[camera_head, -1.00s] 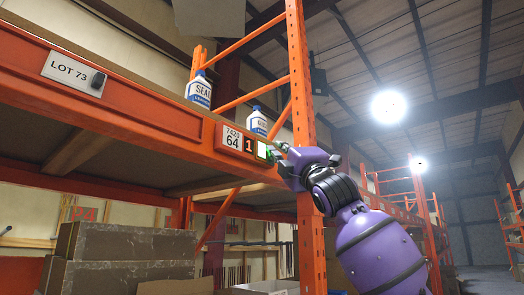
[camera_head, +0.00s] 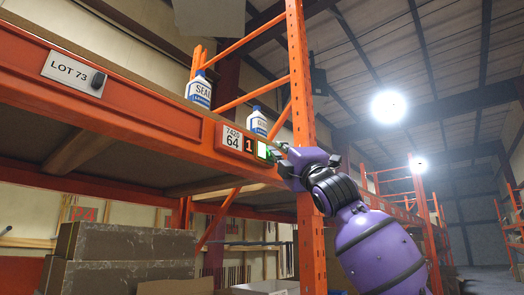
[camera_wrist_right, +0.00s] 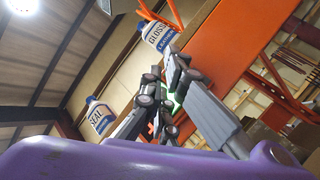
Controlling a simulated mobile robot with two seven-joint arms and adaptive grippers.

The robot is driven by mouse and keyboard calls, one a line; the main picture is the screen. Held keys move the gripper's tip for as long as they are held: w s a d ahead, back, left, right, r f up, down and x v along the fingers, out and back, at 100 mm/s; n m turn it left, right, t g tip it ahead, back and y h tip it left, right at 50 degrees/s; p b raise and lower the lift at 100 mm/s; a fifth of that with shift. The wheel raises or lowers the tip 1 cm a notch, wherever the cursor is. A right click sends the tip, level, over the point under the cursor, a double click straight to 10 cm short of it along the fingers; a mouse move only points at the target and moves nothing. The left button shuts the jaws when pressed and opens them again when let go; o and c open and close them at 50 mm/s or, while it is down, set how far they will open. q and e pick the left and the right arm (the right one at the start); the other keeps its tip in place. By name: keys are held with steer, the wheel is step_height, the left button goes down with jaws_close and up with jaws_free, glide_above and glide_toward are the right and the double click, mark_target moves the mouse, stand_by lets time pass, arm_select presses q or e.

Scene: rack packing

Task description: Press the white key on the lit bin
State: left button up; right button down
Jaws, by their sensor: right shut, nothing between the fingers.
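A small module on the orange rack beam carries a label (camera_head: 231,138) reading "7420 64", a dark display (camera_head: 249,145) with a lit "1", and a white key (camera_head: 262,150) with green light beside it. My right gripper (camera_head: 275,152) is shut and empty, its fingertips just right of the white key. Whether they touch it I cannot tell. In the right wrist view the gripper (camera_wrist_right: 168,112) covers most of the module, and a green glow (camera_wrist_right: 172,102) shows between its dark fingers. My left gripper is not in view.
The orange beam (camera_head: 120,118) runs across, with an orange upright (camera_head: 303,80) close to my right wrist. Two white-and-blue bottles stand on the shelf, one (camera_head: 199,92) farther left and one (camera_head: 257,122) above the module. A "LOT 73" plate (camera_head: 72,72) is at left. Brown boxes (camera_head: 120,245) stand below.

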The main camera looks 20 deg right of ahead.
steer(key=shift+w, duration=0.15)
steer(key=shift+w+a, duration=0.25)
steer(key=shift+w+a, duration=0.2)
steer(key=shift+w, duration=0.15)
stand_by(0.9)
steer(key=shift+d, duration=0.1)
steer(key=shift+s+d, duration=0.3)
steer(key=shift+s, duration=0.4)
steer(key=shift+s+d, duration=0.45)
steer(key=shift+s, duration=0.25)
steer(key=shift+s+d, duration=0.4)
steer(key=shift+s, duration=0.35)
steer(key=shift+s+d, duration=0.45)
steer(key=shift+s, duration=0.25)
steer(key=shift+f, duration=0.1)
